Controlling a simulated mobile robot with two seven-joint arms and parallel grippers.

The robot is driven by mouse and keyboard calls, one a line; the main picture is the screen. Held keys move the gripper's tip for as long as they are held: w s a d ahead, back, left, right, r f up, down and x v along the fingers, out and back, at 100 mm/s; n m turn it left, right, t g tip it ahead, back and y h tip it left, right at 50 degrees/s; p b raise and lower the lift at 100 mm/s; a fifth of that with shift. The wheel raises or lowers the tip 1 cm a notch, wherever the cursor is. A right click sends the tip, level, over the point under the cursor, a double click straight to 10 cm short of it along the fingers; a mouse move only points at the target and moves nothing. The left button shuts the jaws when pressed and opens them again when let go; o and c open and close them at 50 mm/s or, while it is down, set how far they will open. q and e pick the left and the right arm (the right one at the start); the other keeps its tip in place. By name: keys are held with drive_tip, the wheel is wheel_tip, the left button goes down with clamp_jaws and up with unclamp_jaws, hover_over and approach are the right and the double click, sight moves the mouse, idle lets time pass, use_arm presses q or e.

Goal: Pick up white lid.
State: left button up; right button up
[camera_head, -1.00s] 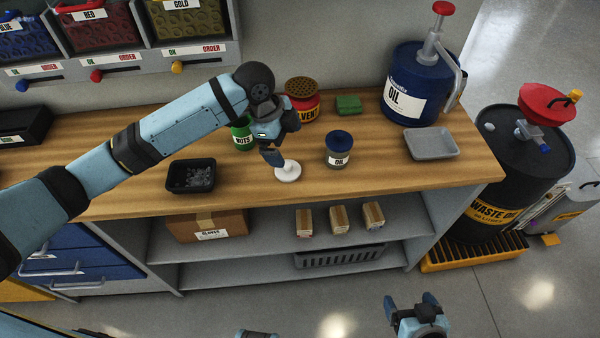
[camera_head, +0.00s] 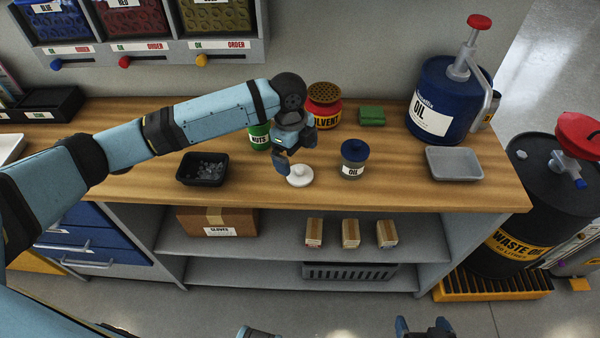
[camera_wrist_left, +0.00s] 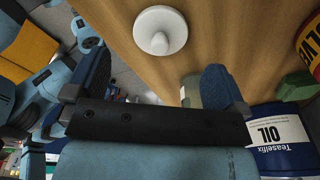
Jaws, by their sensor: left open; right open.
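The white lid (camera_head: 300,176) is a round disc with a knob on top, lying on the wooden bench near its front edge. It also shows in the left wrist view (camera_wrist_left: 160,31), at the top, beyond my fingertips. My left gripper (camera_head: 288,160) is open and empty, pointing down just above and to the left of the lid in the head view. Its two blue fingers (camera_wrist_left: 157,82) are spread apart in the wrist view, with the lid not between them. My right gripper (camera_head: 425,328) is open at the bottom edge of the head view, away from the bench, mostly cut off.
A small oil jar (camera_head: 353,160) stands right of the lid; a black tray (camera_head: 202,181) sits left. The green nuts can (camera_head: 259,137) and red solvent can (camera_head: 324,106) stand behind. A grey tray (camera_head: 455,163) and large oil pump can (camera_head: 445,98) are at right.

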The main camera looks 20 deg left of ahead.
sight(299, 168)
use_arm(q)
drive_tip(key=shift+s+d+f, duration=0.1)
drive_tip(key=shift+d+f, duration=0.05)
drive_tip(key=shift+f, duration=0.75)
drive_tip(key=shift+w+d+f, duration=0.1)
drive_tip(key=shift+d+f, duration=0.1)
drive_tip(key=shift+f, duration=0.7)
drive_tip(key=shift+s+d+f, duration=0.1)
drive_tip(key=shift+d+f, duration=0.05)
drive_tip(key=shift+f, duration=0.75)
drive_tip(key=c, duration=0.9)
